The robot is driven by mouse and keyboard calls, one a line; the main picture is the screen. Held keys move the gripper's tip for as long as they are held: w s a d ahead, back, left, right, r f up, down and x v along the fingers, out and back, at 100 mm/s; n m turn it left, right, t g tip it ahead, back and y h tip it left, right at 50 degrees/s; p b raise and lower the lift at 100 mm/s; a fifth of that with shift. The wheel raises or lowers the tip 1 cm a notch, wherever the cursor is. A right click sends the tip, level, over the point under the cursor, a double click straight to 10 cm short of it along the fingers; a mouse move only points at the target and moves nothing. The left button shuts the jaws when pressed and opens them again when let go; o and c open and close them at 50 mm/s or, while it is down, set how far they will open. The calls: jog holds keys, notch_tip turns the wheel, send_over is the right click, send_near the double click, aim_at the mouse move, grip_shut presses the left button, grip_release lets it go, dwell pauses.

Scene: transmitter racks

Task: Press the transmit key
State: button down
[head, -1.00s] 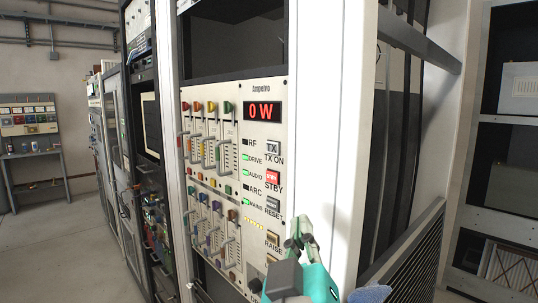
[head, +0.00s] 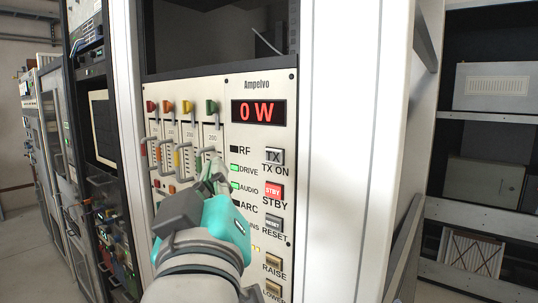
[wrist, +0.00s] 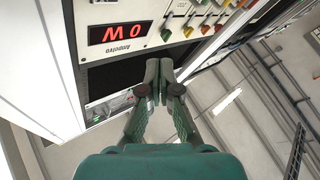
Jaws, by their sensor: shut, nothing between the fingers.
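The transmit key, a grey button marked TX (head: 274,156) with TX ON below it, is on the cream Ampelvo panel, under the red display (head: 258,112) that reads 0 W. My gripper (head: 212,174) is shut and empty, in front of the panel, left of and a little below the TX key in the picture. No contact with the panel can be made out. In the wrist view my gripper (wrist: 160,66) shows shut tips, and the display (wrist: 120,32) appears upside down. The TX key is not visible in the wrist view.
Below TX are the lit red STBY button (head: 273,190), RESET (head: 273,222) and RAISE (head: 272,261). Handled modules with coloured latches (head: 187,107) fill the panel's left side. A white rack post (head: 340,150) stands to the right.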

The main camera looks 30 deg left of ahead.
aim_at(274, 156)
dwell(0.3)
jog(key=shift+w+d, duration=0.2)
jog(key=shift+w, duration=2)
jog(key=shift+w+d, duration=0.15)
jog(key=shift+w, duration=2.05)
jog(key=shift+w, duration=0.15)
jog(key=shift+w, duration=0.25)
jog(key=shift+w, duration=0.35)
jog(key=shift+s, duration=0.75)
